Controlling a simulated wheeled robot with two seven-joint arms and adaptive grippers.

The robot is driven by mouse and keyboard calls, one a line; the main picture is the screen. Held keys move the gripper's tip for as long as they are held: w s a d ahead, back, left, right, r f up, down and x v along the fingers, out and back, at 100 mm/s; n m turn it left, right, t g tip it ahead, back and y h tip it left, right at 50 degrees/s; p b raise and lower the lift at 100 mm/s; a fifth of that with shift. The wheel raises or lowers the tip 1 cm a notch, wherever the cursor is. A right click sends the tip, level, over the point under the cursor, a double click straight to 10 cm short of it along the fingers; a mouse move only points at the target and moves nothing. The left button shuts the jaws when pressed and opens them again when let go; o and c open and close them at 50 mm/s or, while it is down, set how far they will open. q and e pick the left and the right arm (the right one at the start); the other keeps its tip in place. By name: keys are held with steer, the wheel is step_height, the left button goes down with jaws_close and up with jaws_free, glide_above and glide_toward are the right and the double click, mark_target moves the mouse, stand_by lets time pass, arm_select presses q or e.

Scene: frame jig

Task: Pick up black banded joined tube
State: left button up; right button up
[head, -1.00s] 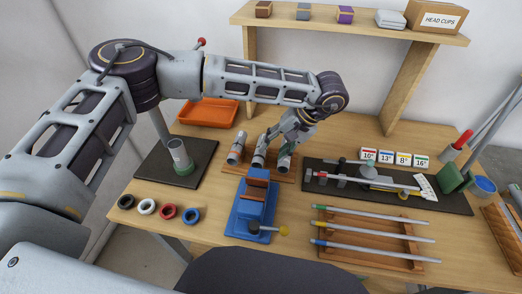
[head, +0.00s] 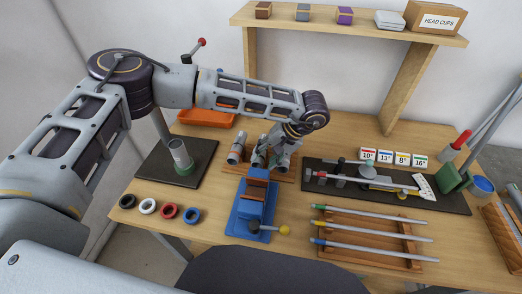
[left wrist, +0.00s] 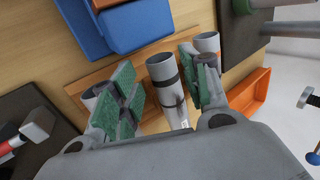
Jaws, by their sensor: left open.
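The black banded joined tube (left wrist: 165,82) is light grey with dark bands and stands in the middle of a row of three grey tubes. My left gripper (left wrist: 158,78) is open, its green-padded fingers on either side of this tube in the left wrist view. I cannot tell whether a pad touches it. In the head view my left gripper (head: 270,152) is low over the wooden tube rack (head: 288,179) and partly hides the tubes. My right gripper is not in view.
Another tube (left wrist: 207,42) stands close beside the right finger, and a third (left wrist: 90,93) is partly hidden by the left finger. A blue fixture (head: 247,212) is in front of the rack. An orange tray (head: 207,117) lies behind. A dark gauge board (head: 390,191) is to the right.

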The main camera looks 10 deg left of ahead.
mark_target(260, 161)
arm_select(q)
steer(key=x, duration=0.3)
steer(key=shift+s+r+p, duration=0.1)
steer(key=shift+p, duration=0.25)
steer(key=shift+a+f, duration=0.3)
steer(key=shift+f, duration=0.3)
arm_select(e)
steer(key=shift+w+a+r, duration=0.25)
steer(key=shift+a+r, duration=0.2)
steer(key=shift+a, duration=0.35)
arm_select(q)
steer(key=shift+c, duration=0.2)
jaws_close()
arm_select(e)
steer(key=shift+d, duration=0.15)
